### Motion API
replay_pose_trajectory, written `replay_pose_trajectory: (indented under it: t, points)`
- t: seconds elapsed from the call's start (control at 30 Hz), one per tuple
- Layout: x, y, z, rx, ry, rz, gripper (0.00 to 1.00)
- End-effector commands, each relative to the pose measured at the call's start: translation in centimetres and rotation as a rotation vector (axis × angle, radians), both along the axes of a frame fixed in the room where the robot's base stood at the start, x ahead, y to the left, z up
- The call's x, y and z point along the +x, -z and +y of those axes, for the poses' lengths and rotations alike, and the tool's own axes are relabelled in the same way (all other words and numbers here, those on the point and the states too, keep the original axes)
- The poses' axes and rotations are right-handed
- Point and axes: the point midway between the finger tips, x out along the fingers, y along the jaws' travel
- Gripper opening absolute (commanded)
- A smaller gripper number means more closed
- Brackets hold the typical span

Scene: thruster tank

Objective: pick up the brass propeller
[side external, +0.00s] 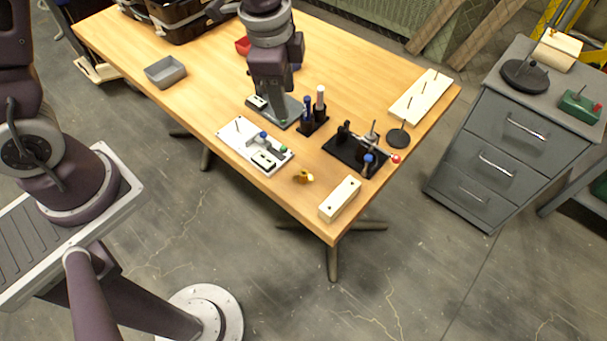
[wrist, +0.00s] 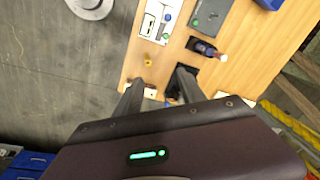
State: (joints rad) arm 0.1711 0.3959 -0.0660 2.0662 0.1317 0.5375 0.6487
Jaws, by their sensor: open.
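The brass propeller (side external: 303,177) is a small golden piece lying on the wooden table near its front edge, between the white board and the cream block. In the wrist view the propeller (wrist: 148,62) is a small yellow spot beyond the fingertips, apart from them. My gripper (wrist: 160,77) is open, with its two dark fingers spread and nothing seen between them but table and things far below. In the side view my arm hangs over the table behind the propeller, and its fingertips are hard to make out. The propeller's fine shape is too small to tell.
A white board (side external: 243,140) with small parts lies left of the propeller. A cream block (side external: 340,199) stands to its right. A black fixture (side external: 345,152) and a bottle rack (side external: 313,127) are behind it. Bare table surrounds the propeller.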

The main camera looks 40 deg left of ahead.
Motion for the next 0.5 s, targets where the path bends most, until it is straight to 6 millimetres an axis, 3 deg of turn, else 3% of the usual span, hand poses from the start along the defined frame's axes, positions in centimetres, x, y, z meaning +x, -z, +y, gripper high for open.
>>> replay_pose_trajectory:
  t: [0.03,0.1,0.2,0.5]
  points:
    - [0.6,3.6,-1.1,0.012,0.093,0.049,0.47]
    - [1.2,7.8,-2.5,0.02,0.215,0.09,0.47]
    - [1.2,12.2,-3.8,0.023,0.336,0.131,0.47]
    - [0.9,17.2,-4.2,0.024,0.399,0.153,0.47]
